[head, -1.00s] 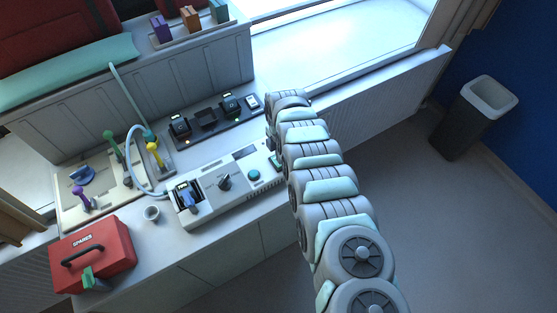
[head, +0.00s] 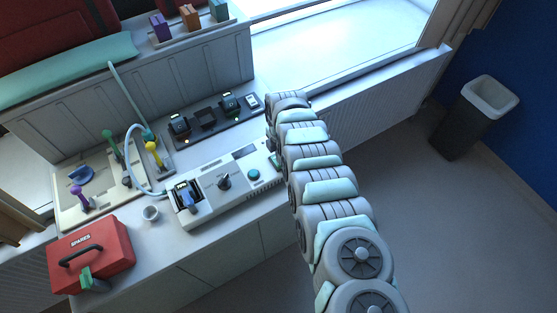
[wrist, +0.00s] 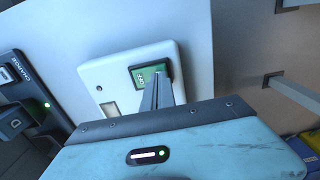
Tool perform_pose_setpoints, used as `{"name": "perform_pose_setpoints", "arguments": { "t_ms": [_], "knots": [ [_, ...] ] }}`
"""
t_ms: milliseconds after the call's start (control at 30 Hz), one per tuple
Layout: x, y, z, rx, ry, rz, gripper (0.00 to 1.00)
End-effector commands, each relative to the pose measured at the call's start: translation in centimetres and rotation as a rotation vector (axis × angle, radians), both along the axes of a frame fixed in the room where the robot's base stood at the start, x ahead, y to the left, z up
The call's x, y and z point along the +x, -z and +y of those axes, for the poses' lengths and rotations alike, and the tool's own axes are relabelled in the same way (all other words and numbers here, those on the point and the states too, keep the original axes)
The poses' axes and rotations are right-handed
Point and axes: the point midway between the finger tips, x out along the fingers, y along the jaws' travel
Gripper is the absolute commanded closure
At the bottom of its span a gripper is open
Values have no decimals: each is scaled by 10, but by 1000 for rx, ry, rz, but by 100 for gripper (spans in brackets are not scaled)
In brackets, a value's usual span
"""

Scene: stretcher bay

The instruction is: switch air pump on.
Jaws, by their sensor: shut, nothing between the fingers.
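The air pump appears to be the long pale grey unit (head: 210,199) on the counter in the head view. It has a dark dial (head: 224,182), a round teal button (head: 253,174) and a blue-handled part (head: 186,197) at its left end. In the wrist view, the pale housing (wrist: 104,72) carries a green rocker or label (wrist: 139,80) in a dark frame. My gripper (wrist: 160,76) is shut, with its fingertips right at the green part's right side. Touching or just short of it, I cannot tell. In the head view my arm hides the gripper and the unit's right end.
A charging dock (head: 208,117) with dark battery-like packs lies behind the unit. A red spares box (head: 105,262), a small cup (head: 150,214) and a board with coloured handles (head: 72,207) stand to the left. A bin (head: 462,128) stands on the floor at right.

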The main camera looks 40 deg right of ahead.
Motion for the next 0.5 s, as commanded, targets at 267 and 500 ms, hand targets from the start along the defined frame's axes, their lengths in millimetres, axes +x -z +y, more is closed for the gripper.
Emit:
{"name": "perform_pose_setpoints", "arguments": {
  "t_ms": [267, 500],
  "knots": [
    [0, 5, 0, 0, 0, 0, 100],
    [0, 9, 0, 0, 0, 0, 100]
  ]
}}
